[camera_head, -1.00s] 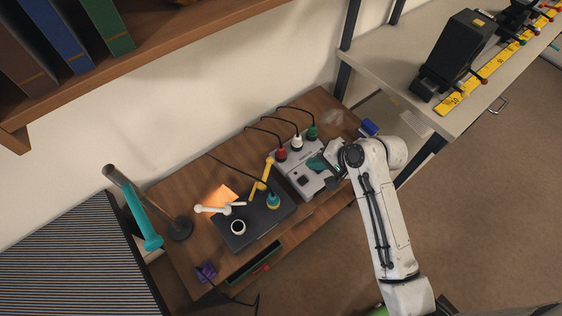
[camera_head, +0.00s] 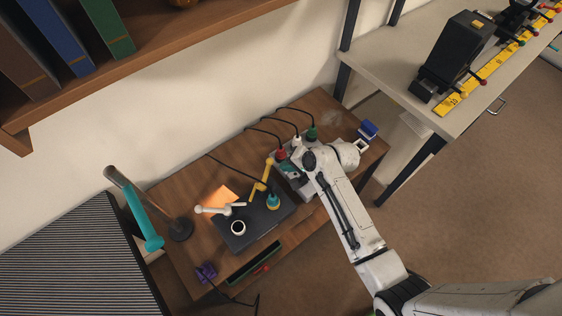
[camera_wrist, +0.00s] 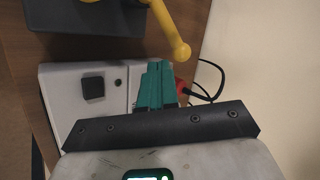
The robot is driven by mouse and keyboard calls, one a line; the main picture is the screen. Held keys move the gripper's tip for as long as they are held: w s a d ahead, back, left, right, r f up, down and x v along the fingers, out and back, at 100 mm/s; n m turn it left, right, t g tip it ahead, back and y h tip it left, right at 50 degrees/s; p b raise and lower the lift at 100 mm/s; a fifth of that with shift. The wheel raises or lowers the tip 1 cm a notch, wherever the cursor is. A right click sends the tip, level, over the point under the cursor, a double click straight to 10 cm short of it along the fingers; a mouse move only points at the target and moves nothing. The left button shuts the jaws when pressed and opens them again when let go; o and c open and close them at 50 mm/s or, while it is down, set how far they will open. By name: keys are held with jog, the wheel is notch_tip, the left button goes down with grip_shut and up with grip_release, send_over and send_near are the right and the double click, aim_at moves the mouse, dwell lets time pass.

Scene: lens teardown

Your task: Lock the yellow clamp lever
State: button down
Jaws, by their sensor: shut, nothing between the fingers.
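The yellow clamp lever (camera_head: 261,180) stands at the back edge of a dark fixture block (camera_head: 243,232) on the wooden desk. In the wrist view the lever (camera_wrist: 168,28) is at the top, with its round knob end just above and right of my fingertips. My gripper (camera_wrist: 158,66) has teal fingers pressed together, empty, with a visible gap to the lever. In the head view my gripper (camera_head: 289,171) is mostly hidden by my arm and sits right of the lever, over the grey box (camera_head: 283,181).
The grey box carries red (camera_head: 281,154), white and green (camera_head: 311,133) plugs with black cables. A white lever (camera_head: 212,210), a white ring (camera_head: 238,227) and a teal-and-yellow plug (camera_head: 273,201) are on the fixture. A lamp (camera_head: 148,229) stands left; a blue object (camera_head: 368,130) lies right.

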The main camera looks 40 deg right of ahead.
aim_at(271, 159)
jog(key=shift+w+a+f, duration=0.1)
jog(key=shift+w+a, duration=0.15)
jog(key=shift+w, duration=0.3)
jog(key=shift+w+a+f, duration=0.1)
jog(key=shift+w+a, duration=0.15)
jog(key=shift+w, duration=0.3)
jog(key=shift+w, duration=0.1)
jog(key=w+n+y+b, duration=0.1)
jog(key=n, duration=0.1)
jog(key=w+n+g+y, duration=0.1)
jog(key=n, duration=0.1)
jog(key=shift+w+a+f+g+b, duration=0.1)
jog(key=shift+w+a+g+b, duration=0.2)
jog(key=shift+w+a+b, duration=0.1)
jog(key=n, duration=0.1)
jog(key=w+a+n+g+y+b, duration=0.1)
jog(key=n, duration=0.1)
jog(key=shift+w+g+y+b, duration=0.3)
jog(key=a+n+g, duration=0.1)
jog(key=w+a+n+g+y+b, duration=0.1)
jog(key=n, duration=0.1)
jog(key=shift+w+a, duration=0.2)
jog(key=shift+w, duration=0.1)
jog(key=shift+w+a, duration=0.1)
